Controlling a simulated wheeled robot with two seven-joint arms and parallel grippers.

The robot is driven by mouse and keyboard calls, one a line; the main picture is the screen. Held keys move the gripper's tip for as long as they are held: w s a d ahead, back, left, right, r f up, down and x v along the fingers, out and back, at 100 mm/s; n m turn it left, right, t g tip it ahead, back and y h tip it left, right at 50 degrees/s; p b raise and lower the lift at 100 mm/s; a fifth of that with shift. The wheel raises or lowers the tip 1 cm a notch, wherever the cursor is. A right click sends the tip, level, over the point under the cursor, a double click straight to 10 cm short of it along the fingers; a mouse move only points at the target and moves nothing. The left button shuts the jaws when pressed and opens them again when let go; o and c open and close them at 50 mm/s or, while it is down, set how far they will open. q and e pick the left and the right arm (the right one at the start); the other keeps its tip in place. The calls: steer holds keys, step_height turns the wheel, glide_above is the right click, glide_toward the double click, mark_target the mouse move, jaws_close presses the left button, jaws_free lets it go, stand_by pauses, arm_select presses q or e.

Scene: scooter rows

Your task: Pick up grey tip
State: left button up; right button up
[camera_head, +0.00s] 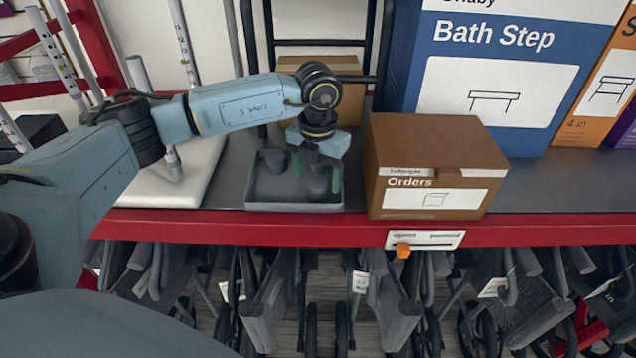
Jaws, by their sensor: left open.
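A shallow grey tray (258,205) sits on the shelf and holds small grey tips. One grey tip (275,160) stands at the tray's back left. Another grey tip (319,182) shows between the green fingers of my left gripper (318,174). That gripper points down over the right half of the tray, and its fingers are open, one on each side of this tip. I cannot tell whether either finger touches it. The gripper body hides the tray's back right corner. My right gripper is not in view.
A brown Orders box (425,165) stands close to the right of the tray. A blue Bath Step box (490,75) is behind it. A white base with poles (185,185) stands to the left. The red shelf edge (300,227) runs in front, with folded walkers (400,300) below.

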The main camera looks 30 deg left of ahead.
arm_select(q)
step_height(320, 180, down, 2)
steer(key=shift+f, duration=0.25)
steer(key=c, duration=1.1)
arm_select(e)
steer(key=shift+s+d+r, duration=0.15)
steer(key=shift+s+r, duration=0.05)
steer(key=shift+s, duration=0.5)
